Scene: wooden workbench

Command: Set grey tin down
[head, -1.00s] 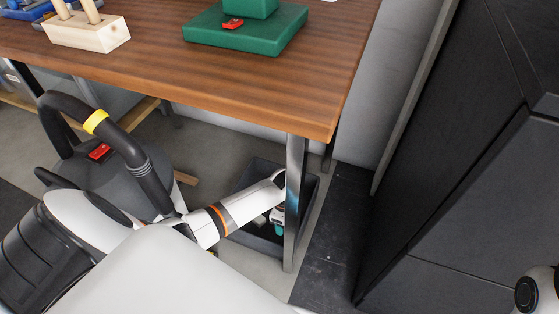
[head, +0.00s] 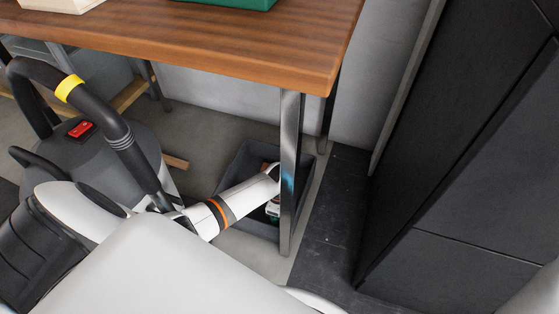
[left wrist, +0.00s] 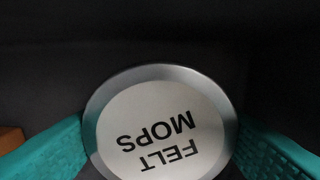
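The grey tin (left wrist: 160,125) fills the middle of the left wrist view. Its round pale top reads "FELT MOPS", upside down, inside a metal rim. The teal fingers of my left gripper (left wrist: 160,150) meet the tin's rim on both sides, shut on it. In the head view my left gripper (head: 272,212) is low inside a dark grey bin (head: 234,163) on the floor, partly behind the table leg. The tin cannot be made out there. Dark surfaces surround the tin; whether its base touches the bottom is hidden. My right gripper is out of view.
The metal table leg (head: 290,165) stands just in front of the bin, under the wooden workbench (head: 220,45). A brown item (left wrist: 10,139) lies beside my left finger. A grey vacuum cleaner (head: 88,160) stands to the left. A dark cabinet (head: 470,150) stands at right.

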